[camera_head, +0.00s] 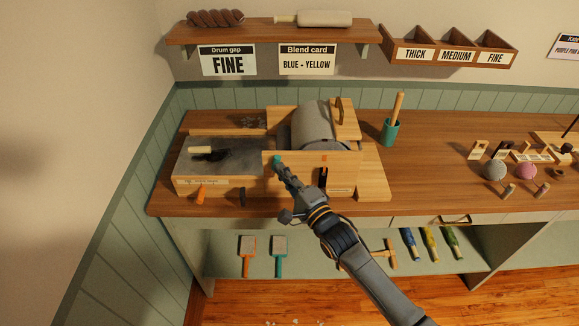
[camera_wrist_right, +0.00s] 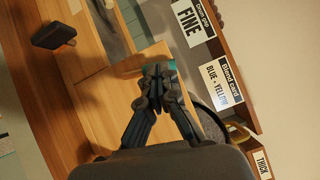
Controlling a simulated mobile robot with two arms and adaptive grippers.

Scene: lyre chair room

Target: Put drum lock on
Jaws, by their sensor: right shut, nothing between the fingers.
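The drum carder has a grey drum (camera_head: 311,124) in a wooden frame with an upright front panel (camera_head: 343,178). A small teal piece (camera_head: 276,160) is at the panel's upper left corner; it also shows in the right wrist view (camera_wrist_right: 172,65), just beyond the fingertips. A black lever-like part (camera_head: 323,178) and an orange mark are on the panel. I cannot tell which part is the drum lock. My right gripper (camera_head: 280,168) is shut and empty, its tips close to or touching the teal piece. It shows in the right wrist view too (camera_wrist_right: 157,72). My left gripper is out of view.
A grey feed tray (camera_head: 237,165) with a wooden-handled tool lies left of the drum. An orange handle (camera_head: 200,197) and a dark handle (camera_head: 242,197) stick out at the front. A teal cup (camera_head: 390,132) stands right of the carder. The bench between cup and small items is clear.

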